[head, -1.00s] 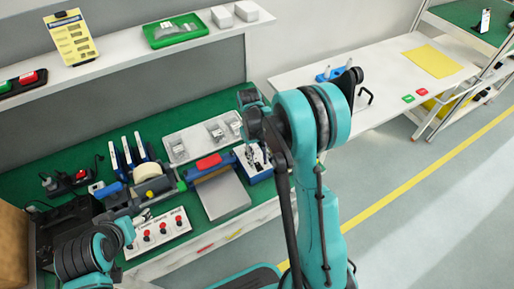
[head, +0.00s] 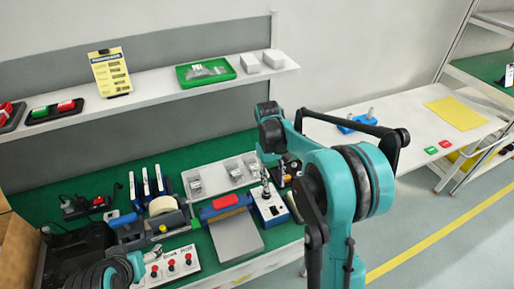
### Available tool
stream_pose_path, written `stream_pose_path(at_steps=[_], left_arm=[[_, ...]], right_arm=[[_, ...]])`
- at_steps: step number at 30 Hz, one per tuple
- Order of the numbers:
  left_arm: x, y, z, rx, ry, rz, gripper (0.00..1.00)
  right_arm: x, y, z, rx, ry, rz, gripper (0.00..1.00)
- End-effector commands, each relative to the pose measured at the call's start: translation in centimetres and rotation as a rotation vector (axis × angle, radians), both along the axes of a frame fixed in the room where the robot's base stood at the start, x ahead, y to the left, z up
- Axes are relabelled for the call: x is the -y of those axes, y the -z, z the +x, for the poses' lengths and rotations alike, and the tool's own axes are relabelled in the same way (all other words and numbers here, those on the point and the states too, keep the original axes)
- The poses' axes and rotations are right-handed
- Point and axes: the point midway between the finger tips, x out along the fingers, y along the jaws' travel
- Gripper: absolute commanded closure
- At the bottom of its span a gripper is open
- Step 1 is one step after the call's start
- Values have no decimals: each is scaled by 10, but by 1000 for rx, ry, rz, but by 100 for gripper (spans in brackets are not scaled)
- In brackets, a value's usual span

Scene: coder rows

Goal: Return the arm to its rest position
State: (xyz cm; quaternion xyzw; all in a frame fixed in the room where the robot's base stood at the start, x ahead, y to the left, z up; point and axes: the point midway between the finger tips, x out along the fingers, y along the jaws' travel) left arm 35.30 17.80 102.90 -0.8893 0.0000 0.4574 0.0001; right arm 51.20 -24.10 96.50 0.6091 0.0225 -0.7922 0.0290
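My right arm rises large at the right of the head view, with its teal elbow in front and its forearm reaching back to the left. My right gripper (head: 285,176) is small and dark, partly hidden below the wrist, over the bench near the white-and-blue box with knobs (head: 269,208). I cannot make out its fingers or whether it holds anything. My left arm shows only in part at the lower left corner, beside the panel with red knobs (head: 172,266). Its fingers are not clear.
The green bench (head: 150,160) carries a grey-and-blue device (head: 236,236), a white tray (head: 219,176) and several tools. A shelf (head: 160,92) with a green tray (head: 206,72) runs above. A white side table (head: 400,112) with a yellow sheet (head: 458,112) stands right. Floor is clear at lower right.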

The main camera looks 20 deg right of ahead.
Motion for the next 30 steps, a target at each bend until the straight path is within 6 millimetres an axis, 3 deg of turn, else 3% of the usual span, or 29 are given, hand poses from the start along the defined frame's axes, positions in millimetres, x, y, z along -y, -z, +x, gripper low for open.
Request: stream_pose_path(at_steps=[5, 10, 19, 24, 30], left_arm=[[0, 0, 0, 0, 0, 0, 28], [0, 0, 0, 0, 0, 0, 28], [0, 0, 0, 0, 0, 0, 28], [0, 0, 0, 0, 0, 0, 28], [0, 0, 0, 0, 0, 0, 28]], right_arm=[[-1, -2, -1, 6, 0, -1, 63], [-8, -22, -16, 89, 1, -8, 63], [-33, -67, -75, 401, 20, -16, 63], [-46, -75, -111, 582, 36, -6, 63], [-57, -71, -144, 769, 55, 15, 63]])
